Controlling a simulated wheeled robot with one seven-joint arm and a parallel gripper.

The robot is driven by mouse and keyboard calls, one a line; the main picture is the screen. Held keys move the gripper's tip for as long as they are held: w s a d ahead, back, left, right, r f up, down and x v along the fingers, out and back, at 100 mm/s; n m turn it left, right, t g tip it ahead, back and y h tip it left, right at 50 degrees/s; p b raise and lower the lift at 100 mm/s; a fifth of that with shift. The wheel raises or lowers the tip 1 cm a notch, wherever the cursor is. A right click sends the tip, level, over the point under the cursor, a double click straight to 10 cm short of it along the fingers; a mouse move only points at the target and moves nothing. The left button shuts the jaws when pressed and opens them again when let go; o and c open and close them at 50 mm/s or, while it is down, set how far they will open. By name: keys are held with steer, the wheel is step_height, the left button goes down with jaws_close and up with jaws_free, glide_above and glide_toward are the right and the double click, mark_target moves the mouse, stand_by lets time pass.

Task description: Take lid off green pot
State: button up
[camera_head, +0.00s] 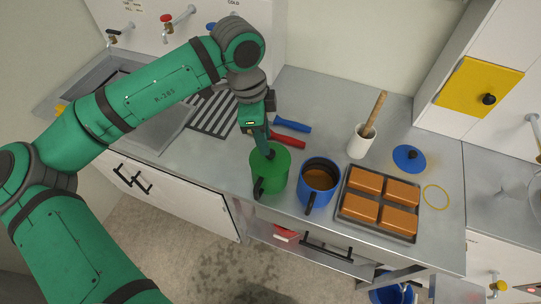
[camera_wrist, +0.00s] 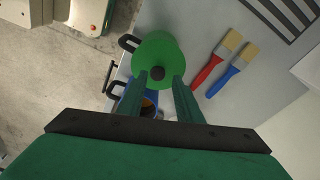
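The green pot (camera_head: 268,184) stands on the counter near its front edge, with a dark handle toward the front. Its green lid (camera_wrist: 158,52) is on top and has a dark round knob (camera_wrist: 157,73). My gripper (camera_head: 268,154) points down at the lid. In the wrist view my gripper (camera_wrist: 159,78) has one finger on each side of the knob, with a gap to each. The fingers are open and hold nothing. I cannot tell how far below the fingertips the knob is. In the head view the knob is hidden behind my gripper.
A blue pot (camera_head: 318,176) with brown liquid stands close right of the green pot. A tray of brown blocks (camera_head: 380,205), a blue lid (camera_head: 409,158) and a white mortar (camera_head: 358,142) are further right. Red (camera_head: 288,140) and blue (camera_head: 292,125) brushes lie behind.

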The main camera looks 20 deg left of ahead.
mark_target(270, 156)
steer(key=shift+d+f, duration=0.2)
steer(key=shift+f, duration=0.7)
steer(key=shift+d+f, duration=0.2)
steer(key=shift+f, duration=0.7)
steer(key=shift+d+f, duration=0.2)
steer(key=shift+f, duration=0.7)
jaws_close()
